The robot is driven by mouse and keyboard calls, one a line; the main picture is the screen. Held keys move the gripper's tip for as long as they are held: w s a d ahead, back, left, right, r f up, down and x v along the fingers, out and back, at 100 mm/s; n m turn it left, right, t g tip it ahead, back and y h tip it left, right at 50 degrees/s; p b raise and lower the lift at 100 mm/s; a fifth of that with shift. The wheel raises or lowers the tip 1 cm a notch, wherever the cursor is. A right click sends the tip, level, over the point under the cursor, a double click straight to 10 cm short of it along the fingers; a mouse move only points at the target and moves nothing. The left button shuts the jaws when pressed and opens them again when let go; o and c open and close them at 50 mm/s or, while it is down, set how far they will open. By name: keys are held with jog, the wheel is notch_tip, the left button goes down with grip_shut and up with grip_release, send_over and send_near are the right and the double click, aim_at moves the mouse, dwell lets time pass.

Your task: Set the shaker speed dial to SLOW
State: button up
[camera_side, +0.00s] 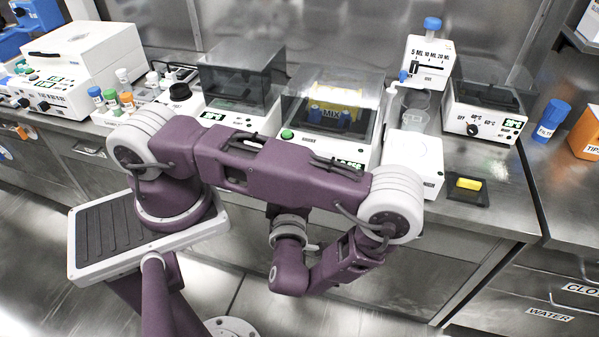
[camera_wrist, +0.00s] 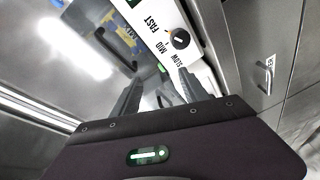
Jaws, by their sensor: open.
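The shaker (camera_side: 332,92) stands mid-bench in the side view, with a dark clear lid and a MIX label inside. My arm hides the lower part of its front. In the wrist view, its white front panel (camera_wrist: 160,12) carries a black round speed dial (camera_wrist: 180,40). The words FAST, MID and SLOW run beside the dial. A pale mark shows on the knob, but I cannot tell which word it points to. My gripper (camera_wrist: 159,78) is open and empty, its two dark fingers apart, with the dial beyond and to the right of the fingertips. The side view does not show the fingers clearly.
A similar lidded device (camera_side: 240,78) stands left of the shaker. A white box (camera_side: 415,165), clear beakers (camera_side: 414,118) and a dispenser with a blue cap (camera_side: 428,60) stand to its right. A yellow block (camera_side: 468,184) lies on a dark pad. Drawers with handles (camera_wrist: 268,75) are below.

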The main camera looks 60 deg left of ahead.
notch_tip(320, 180, down, 6)
jog(key=m+t+h, duration=0.3)
jog(key=m+t, duration=0.1)
jog(key=m, duration=0.4)
jog(key=x, duration=0.7)
jog(key=shift+a, duration=0.2)
jog(key=shift+s, duration=0.15)
grip_shut()
